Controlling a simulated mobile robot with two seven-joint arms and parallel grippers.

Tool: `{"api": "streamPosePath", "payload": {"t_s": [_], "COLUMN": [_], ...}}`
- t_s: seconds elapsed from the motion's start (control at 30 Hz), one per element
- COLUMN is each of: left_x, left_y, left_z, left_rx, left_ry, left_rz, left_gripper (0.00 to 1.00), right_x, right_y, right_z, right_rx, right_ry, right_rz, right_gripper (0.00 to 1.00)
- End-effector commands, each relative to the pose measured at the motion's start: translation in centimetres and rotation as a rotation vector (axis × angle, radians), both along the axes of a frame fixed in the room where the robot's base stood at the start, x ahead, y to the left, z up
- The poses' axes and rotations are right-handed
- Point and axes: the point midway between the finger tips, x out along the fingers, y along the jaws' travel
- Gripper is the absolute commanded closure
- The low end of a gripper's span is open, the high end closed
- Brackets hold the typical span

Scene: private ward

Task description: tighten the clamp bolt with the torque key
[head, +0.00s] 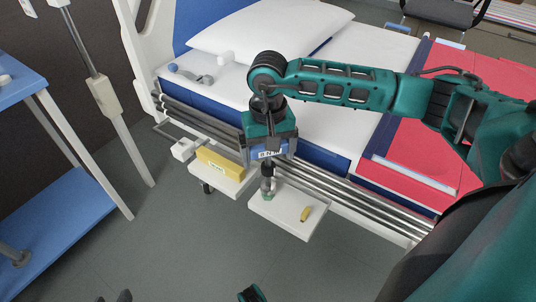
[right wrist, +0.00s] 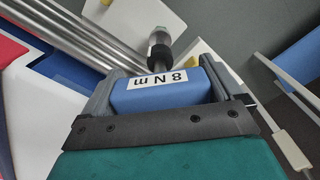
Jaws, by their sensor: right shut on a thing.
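My right gripper (head: 268,150) is shut on the blue handle of the torque key (right wrist: 158,92), marked "8 N m", beside the bed. One finger lies on each side of the handle in the right wrist view. The key is roughly upright, its shaft and dark socket (head: 267,168) pointing down. Below the socket a grey cylinder (head: 268,185) shows over a white plate (head: 283,219); I cannot tell whether this is part of the key or the clamp bolt. A small brass-coloured piece (head: 305,214) is on the same plate.
A yellow block (head: 220,164) with a small label sits on a white shelf (head: 206,184) to the left. Steel rails (head: 345,189) run along the bed side (head: 320,157). A blue trolley (head: 60,225) and a pole (head: 103,92) stand left. The floor in front is mostly clear.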

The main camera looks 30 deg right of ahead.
Motion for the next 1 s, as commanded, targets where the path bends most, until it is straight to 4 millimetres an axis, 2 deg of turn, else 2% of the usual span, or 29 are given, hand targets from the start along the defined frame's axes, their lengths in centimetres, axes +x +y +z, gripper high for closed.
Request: {"api": "streamPosePath", "payload": {"t_s": [0.3, 0.43, 1.0], "left_x": [0.01, 0.02, 0.03], "left_y": [0.06, 0.06, -0.03], "left_z": [0.07, 0.12, 0.25], "left_rx": [0.002, 0.002, 0.001], "left_ry": [0.000, -0.001, -0.004], "left_rz": [0.000, 0.000, -0.002], "left_gripper": [0.57, 0.57, 0.57], "right_x": [0.06, 0.06, 0.04], "right_y": [-0.03, -0.04, -0.01], "right_z": [0.19, 0.18, 0.08], "right_rx": [0.001, 0.000, 0.001], "right_ry": [-0.003, -0.003, -0.002], "right_rz": [0.422, 0.537, 0.567], "right_gripper": [0.60, 0.60, 0.60]}}
